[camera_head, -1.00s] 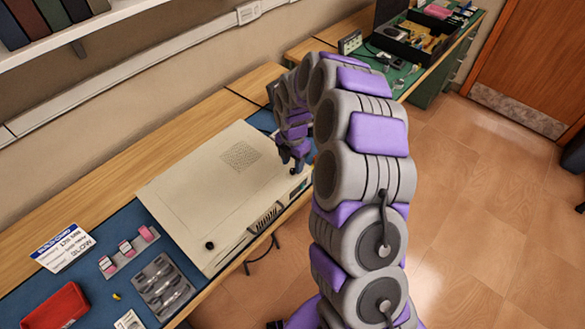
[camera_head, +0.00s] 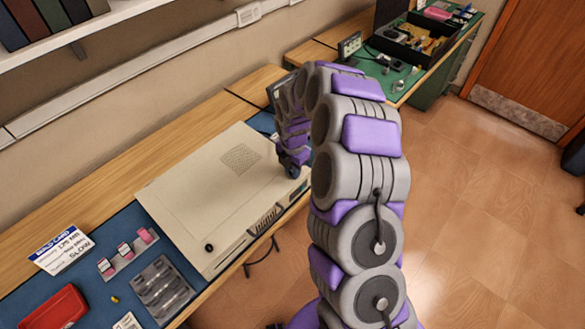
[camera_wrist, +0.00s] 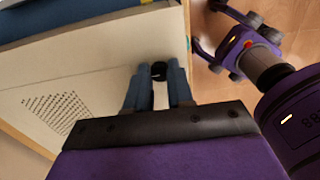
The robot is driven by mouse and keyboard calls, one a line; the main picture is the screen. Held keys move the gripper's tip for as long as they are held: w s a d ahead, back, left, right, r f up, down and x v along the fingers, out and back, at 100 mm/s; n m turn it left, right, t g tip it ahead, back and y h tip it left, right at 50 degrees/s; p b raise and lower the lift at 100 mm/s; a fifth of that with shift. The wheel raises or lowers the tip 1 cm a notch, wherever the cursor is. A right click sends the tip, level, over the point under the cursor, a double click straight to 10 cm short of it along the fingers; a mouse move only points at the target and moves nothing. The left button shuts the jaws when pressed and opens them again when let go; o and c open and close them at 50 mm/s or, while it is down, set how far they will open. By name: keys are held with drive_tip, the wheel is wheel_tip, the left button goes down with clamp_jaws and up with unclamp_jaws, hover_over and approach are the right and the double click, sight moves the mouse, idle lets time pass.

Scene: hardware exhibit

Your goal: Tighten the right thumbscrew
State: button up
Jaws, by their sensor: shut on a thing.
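A beige metal case (camera_head: 190,195) lies on a blue mat on the workbench. A black thumbscrew (camera_head: 209,247) stands on its top near the front left corner, clear of my arm. My gripper (camera_head: 291,166) is at the case's right end. In the wrist view my gripper's two blue-grey fingers (camera_wrist: 158,88) are shut on the right thumbscrew (camera_wrist: 158,70), a small black knob on the case top close to its edge. In the head view my gripper and arm hide this thumbscrew.
A pink-and-grey strip (camera_head: 127,254), a grey tray (camera_head: 161,290), a printed card (camera_head: 63,250) and a red bin (camera_head: 54,308) lie left of the case. A small screen (camera_head: 350,45) and a black open box (camera_head: 412,40) stand on the far bench.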

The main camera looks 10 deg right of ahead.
clamp_jaws()
